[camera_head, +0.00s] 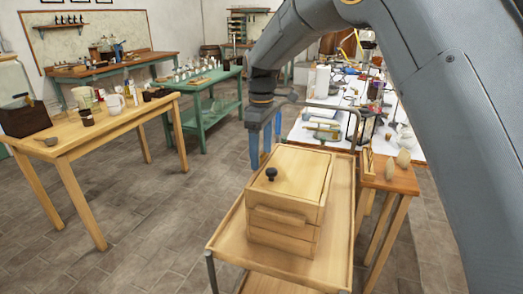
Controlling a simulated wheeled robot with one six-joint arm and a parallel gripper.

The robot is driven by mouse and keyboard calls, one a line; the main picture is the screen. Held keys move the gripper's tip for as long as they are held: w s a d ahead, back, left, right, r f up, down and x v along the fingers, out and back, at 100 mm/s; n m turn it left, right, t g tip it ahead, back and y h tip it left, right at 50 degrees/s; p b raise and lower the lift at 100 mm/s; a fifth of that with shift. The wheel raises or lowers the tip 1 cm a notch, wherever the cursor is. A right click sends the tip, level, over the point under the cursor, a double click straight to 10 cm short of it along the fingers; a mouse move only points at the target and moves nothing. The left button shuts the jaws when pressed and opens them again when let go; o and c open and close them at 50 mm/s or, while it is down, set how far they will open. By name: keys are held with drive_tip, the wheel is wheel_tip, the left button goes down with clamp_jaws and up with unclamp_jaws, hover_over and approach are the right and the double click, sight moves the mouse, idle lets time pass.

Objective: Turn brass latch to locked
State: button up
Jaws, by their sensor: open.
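My gripper (262,152) points down with its blue fingers apart and empty, at the back left of a pale wooden box (283,216). I cannot tell whether the fingers touch the box. The box stands on a wooden cart (338,225). A dark round knob (271,174) sits on the box's top, near its left edge. The front of the box has a wooden handle bar (280,215). I cannot make out a brass latch; it may be too small or hidden, and the back sides of the box are out of sight.
A metal rail (352,128) rises at the cart's far end. A small wooden table (392,177) stands close on the right. A cluttered white table (330,125) lies behind. A wooden table (85,137) and a green bench (205,90) stand left; the tiled floor between is clear.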

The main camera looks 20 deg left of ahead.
drive_tip(key=shift+c, duration=0.3)
drive_tip(key=c, duration=1)
drive_tip(key=shift+m, duration=0.3)
drive_tip(key=m+p, duration=0.2)
drive_tip(key=m, duration=0.1)
drive_tip(key=shift+m, duration=0.4)
drive_tip(key=m+p, duration=0.1)
drive_tip(key=m, duration=0.3)
drive_tip(key=shift+a+p, duration=0.1)
drive_tip(key=shift+p, duration=0.25)
drive_tip(key=m+p, duration=0.1)
drive_tip(key=m, duration=0.4)
drive_tip(key=shift+s, duration=0.1)
drive_tip(key=shift+a+m+p, duration=0.15)
drive_tip(key=shift+m+p, duration=0.45)
drive_tip(key=shift+m, duration=1.7)
